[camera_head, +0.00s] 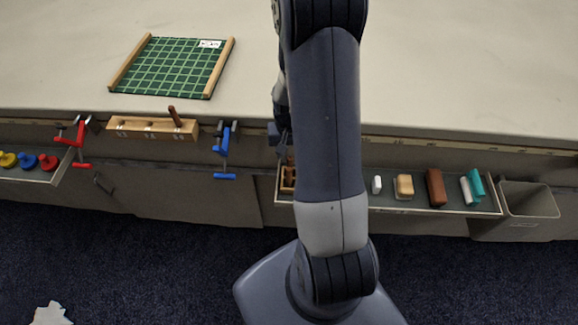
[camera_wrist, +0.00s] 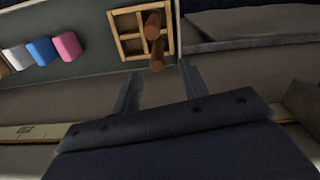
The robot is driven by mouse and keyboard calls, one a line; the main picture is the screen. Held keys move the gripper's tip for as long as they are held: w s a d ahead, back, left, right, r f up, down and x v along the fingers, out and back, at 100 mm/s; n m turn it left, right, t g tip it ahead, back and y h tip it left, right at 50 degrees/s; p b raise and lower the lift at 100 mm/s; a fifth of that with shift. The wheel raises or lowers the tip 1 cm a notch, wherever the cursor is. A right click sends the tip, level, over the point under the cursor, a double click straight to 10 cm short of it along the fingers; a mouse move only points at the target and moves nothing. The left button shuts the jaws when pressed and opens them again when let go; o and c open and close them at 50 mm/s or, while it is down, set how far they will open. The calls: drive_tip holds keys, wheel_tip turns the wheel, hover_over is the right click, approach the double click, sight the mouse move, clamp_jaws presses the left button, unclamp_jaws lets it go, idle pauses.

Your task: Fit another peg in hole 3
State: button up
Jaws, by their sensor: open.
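The wooden peg block (camera_head: 138,130) is at the table's front edge, left of my arm in the head view. One dark brown peg (camera_head: 174,116) stands slightly tilted near its right end; the hole numbers are too small to read surely. A divided wooden box (camera_wrist: 129,22) lies in the tray in the wrist view, with two brown pegs, one upper (camera_wrist: 152,20) and one lower (camera_wrist: 157,55). In the head view the box (camera_head: 288,178) is partly hidden by my arm. My gripper (camera_wrist: 160,82) is open and empty, its fingertips just short of the lower peg.
Red (camera_head: 76,140) and blue (camera_head: 224,150) clamps flank the block. The front tray (camera_head: 455,207) holds several blocks; a grey bin (camera_head: 528,203) is at its right. A green grid board (camera_head: 170,66) lies on the table. Pink (camera_wrist: 66,46) and blue (camera_wrist: 41,51) blocks lie left of the box.

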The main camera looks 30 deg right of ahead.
sight(290, 158)
drive_tip(key=shift+s+f+p, duration=0.15)
drive_tip(key=shift+f+p, duration=0.05)
drive_tip(key=shift+f, duration=1.2)
drive_tip(key=shift+s+f+p, duration=0.1)
drive_tip(key=shift+f+p, duration=0.1)
drive_tip(key=shift+f, duration=1.15)
drive_tip(key=shift+c, duration=0.4)
clamp_jaws()
